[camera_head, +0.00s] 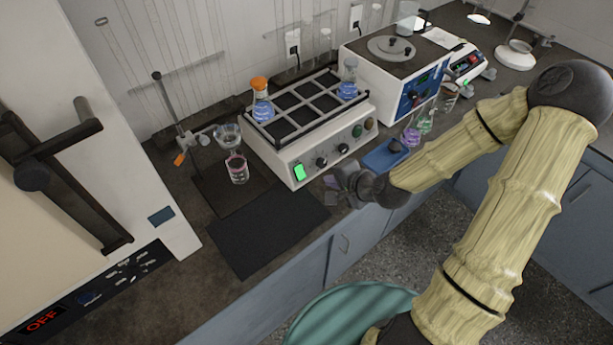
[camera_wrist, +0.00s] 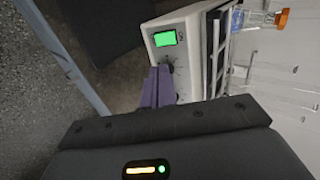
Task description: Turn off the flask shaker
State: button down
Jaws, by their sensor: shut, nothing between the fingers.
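The flask shaker (camera_head: 275,158) is a white box with a dark rack on top. Flasks with blue liquid stand in its rack, one with an orange cap (camera_head: 258,83). Its front panel has a lit green screen (camera_head: 299,172), dark knobs (camera_head: 321,162) and round buttons at the right end. In the wrist view the shaker (camera_wrist: 192,28) shows turned sideways, with the green screen (camera_wrist: 165,39) and a knob (camera_wrist: 168,66) near my fingertips. My gripper (camera_head: 343,186) is shut and empty in front of the panel. Its purple fingers (camera_wrist: 156,88) partly cover the panel; contact cannot be told.
A black mat (camera_head: 265,232) lies on the bench left of my gripper. A beaker (camera_head: 237,169) and a stand (camera_head: 172,115) are left of the shaker. A blue tray (camera_head: 385,156), small flasks and another white device (camera_head: 385,75) are to the right.

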aim_at(301, 175)
jog(key=p+x, duration=0.2)
jog(key=x, duration=1.1)
jog(key=shift+w+a+f, duration=0.2)
jog(key=shift+a+f, duration=0.05)
jog(key=shift+f, duration=0.05)
jog(key=shift+a+f+b, duration=0.1)
jog(key=shift+f+b, duration=0.2)
jog(key=shift+b, duration=0.3)
jog(key=shift+w+d+r, duration=0.15)
jog(key=shift+d+r, duration=0.05)
jog(key=shift+r, duration=0.05)
jog(key=shift+a, duration=0.1)
jog(key=shift+r+p, duration=0.15)
jog(key=shift+p, duration=0.2)
